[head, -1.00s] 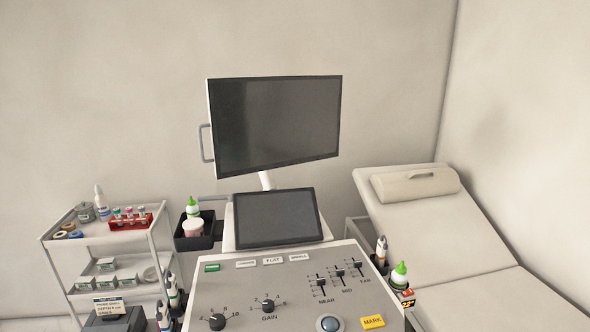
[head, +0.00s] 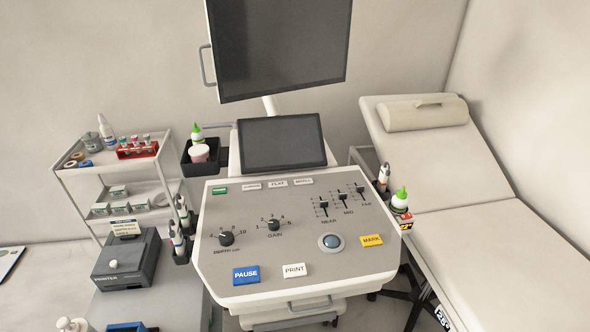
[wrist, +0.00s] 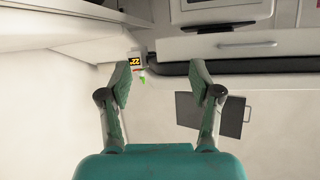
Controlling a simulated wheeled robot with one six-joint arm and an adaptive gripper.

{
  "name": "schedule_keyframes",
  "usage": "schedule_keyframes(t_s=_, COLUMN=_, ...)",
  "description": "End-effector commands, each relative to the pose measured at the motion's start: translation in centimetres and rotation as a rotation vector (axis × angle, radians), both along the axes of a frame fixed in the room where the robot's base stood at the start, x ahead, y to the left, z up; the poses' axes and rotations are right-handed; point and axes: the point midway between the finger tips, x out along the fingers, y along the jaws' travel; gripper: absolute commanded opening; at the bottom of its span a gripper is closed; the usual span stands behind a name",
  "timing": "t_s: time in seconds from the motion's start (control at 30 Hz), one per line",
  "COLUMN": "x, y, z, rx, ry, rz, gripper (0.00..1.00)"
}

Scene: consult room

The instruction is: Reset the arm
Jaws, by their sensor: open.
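My gripper (wrist: 160,88) shows in the wrist view with its two fingers spread wide apart and nothing between them. Its green body fills the bottom of that view. Beyond the fingers are the underside of a console, a pale wall and a dark panel (wrist: 212,114). My arm and gripper do not show in the head view.
The ultrasound console (head: 290,222) stands in the middle with a screen (head: 280,45) above it. A padded bed (head: 480,220) is at right. A shelved cart (head: 88,180) and a dark printer (head: 126,262) are at left. Bottles sit in holders beside the console.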

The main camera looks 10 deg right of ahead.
Motion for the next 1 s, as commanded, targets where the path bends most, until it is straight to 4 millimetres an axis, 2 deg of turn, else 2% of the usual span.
schedule_keyframes(t_s=0.03, x=-1.8, y=0.9, z=0.0, rx=-0.004, ry=0.004, rz=0.008, gripper=0.64)
schedule_keyframes(t_s=0.27, x=-8.3, y=3.6, z=2.0, rx=-0.036, ry=-0.029, rz=0.038, gripper=0.64)
schedule_keyframes(t_s=0.53, x=-15.0, y=5.8, z=6.2, rx=-0.067, ry=-0.082, rz=0.12, gripper=0.64)
schedule_keyframes(t_s=0.73, x=-17.7, y=6.6, z=8.7, rx=-0.074, ry=-0.114, rz=0.175, gripper=0.64)
schedule_keyframes(t_s=1.0, x=-18.3, y=6.9, z=9.5, rx=-0.075, ry=-0.126, rz=0.19, gripper=0.64)
